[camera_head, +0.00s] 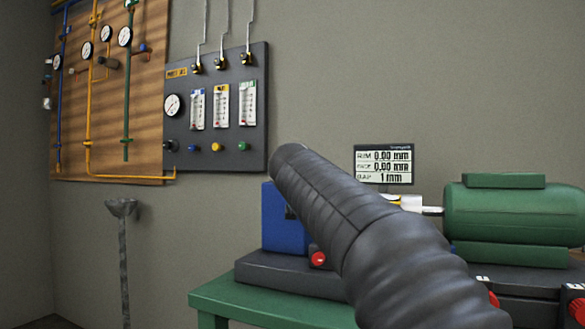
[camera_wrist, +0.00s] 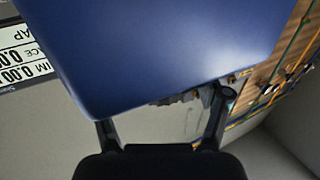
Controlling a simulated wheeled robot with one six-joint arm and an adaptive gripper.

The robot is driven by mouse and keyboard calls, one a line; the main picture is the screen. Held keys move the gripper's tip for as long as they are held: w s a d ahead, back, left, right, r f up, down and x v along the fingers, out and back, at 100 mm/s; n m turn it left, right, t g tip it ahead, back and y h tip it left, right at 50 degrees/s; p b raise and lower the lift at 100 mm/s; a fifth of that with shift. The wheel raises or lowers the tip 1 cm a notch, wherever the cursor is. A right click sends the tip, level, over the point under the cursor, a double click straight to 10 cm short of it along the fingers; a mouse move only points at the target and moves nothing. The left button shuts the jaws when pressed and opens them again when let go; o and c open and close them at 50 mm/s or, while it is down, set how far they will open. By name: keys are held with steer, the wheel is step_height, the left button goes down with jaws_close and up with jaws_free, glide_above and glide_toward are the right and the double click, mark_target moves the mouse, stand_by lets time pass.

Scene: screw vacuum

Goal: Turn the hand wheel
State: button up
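I cannot pick out a hand wheel for certain. The blue housing (camera_head: 282,222) stands on a dark base on the green bench, partly hidden behind my dark ribbed arm. A small red knob (camera_head: 318,259) shows at its lower right. In the wrist view a large smooth blue body (camera_wrist: 160,45) fills the upper middle, very close to the camera. My gripper (camera_wrist: 164,108) has its two dark fingers spread apart, with the blue body across their far side. Contact cannot be told. A small grey jagged part (camera_wrist: 185,97) shows below the blue edge. My gripper is hidden in the head view.
A green motor (camera_head: 515,215) sits at the right, with red parts (camera_head: 577,306) below it. A display (camera_head: 384,164) reads 0.00 mm, 0.00 mm and 1 mm. A gauge panel (camera_head: 218,108) and a grey stand (camera_head: 123,250) are left.

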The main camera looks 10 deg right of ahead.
steer(key=shift+s, duration=0.15)
steer(key=v, duration=0.7)
stand_by(0.3)
steer(key=shift+s, duration=0.15)
